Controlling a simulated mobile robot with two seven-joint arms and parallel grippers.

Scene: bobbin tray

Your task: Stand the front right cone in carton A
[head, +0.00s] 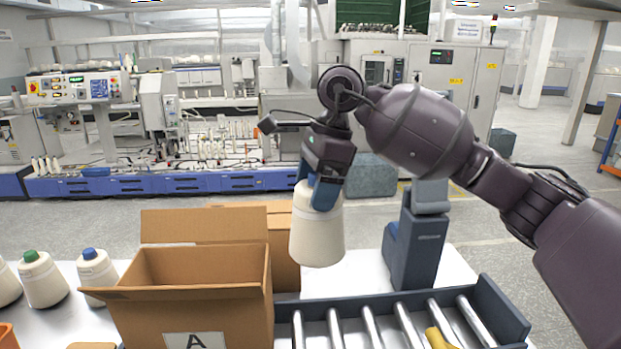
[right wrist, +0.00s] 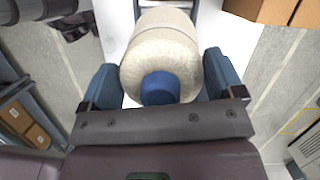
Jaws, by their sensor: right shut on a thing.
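My right gripper (head: 318,192) is shut on a cream cone (head: 317,236) with a blue tip, gripping it near its top. The cone hangs upright, wide end down, to the right of carton A (head: 240,308) and higher than its rim. In the right wrist view the cone (right wrist: 160,50) sits between the two fingers of the gripper (right wrist: 162,82), its blue tip towards the palm. Carton A is an open brown box with its flaps spread and a letter A label on its front. Its floor is hidden. My left gripper is not in view.
A second brown carton (head: 285,262) stands behind carton A. Cones with a green tip (head: 42,280) and a blue tip (head: 97,270) stand at the left on the white table. A roller tray (head: 505,318) with a yellow object (head: 437,339) lies at the front right, a dark blue stand (head: 418,240) behind it.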

